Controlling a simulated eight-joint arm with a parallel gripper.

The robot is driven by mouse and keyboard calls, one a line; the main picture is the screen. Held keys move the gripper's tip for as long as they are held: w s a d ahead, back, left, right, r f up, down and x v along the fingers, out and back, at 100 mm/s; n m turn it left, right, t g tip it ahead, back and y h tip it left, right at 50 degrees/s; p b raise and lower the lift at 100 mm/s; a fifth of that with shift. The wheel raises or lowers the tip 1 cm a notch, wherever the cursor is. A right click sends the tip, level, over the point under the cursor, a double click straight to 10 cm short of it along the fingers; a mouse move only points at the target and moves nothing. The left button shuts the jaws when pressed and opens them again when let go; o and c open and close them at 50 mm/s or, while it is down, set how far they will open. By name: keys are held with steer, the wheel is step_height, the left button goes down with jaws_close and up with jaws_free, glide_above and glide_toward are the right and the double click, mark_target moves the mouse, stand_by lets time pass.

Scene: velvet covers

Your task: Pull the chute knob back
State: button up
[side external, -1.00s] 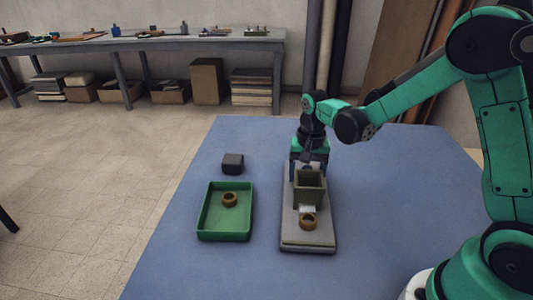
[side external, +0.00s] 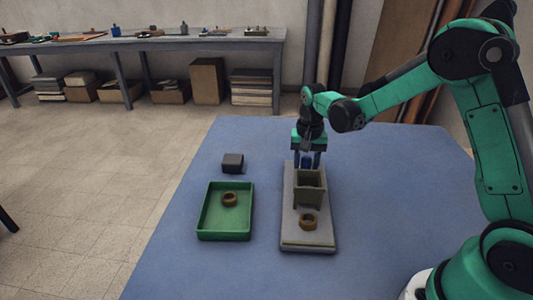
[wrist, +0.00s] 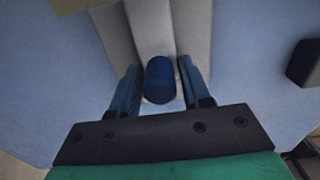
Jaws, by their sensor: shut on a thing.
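The chute is an olive box (side external: 309,187) standing on a grey base plate (side external: 292,225) in the side view. The dark blue chute knob (side external: 307,161) is behind the box. It also shows in the wrist view as a blue cylinder (wrist: 160,82) on a pale strip. My gripper (side external: 307,164) points down behind the box, shut on the knob, with one finger on each side of it.
A green tray (side external: 203,229) left of the plate holds another brown ring (side external: 230,199). A small dark block (side external: 232,163) lies behind the tray. The blue table top (side external: 400,190) is clear to the right of the plate.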

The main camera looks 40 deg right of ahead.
steer(key=shift+w+d, duration=1.4)
steer(key=o, duration=1.3)
steer(key=shift+o, duration=0.2)
step_height(320, 180, up, 7)
steer(key=s+a+r+n+t, duration=0.4)
steer(key=s+a+n+t, duration=0.3)
steer(key=s+a+n, duration=0.2)
steer(key=s+a, duration=0.2)
steer(key=s, duration=0.2)
steer(key=shift+s, duration=0.3)
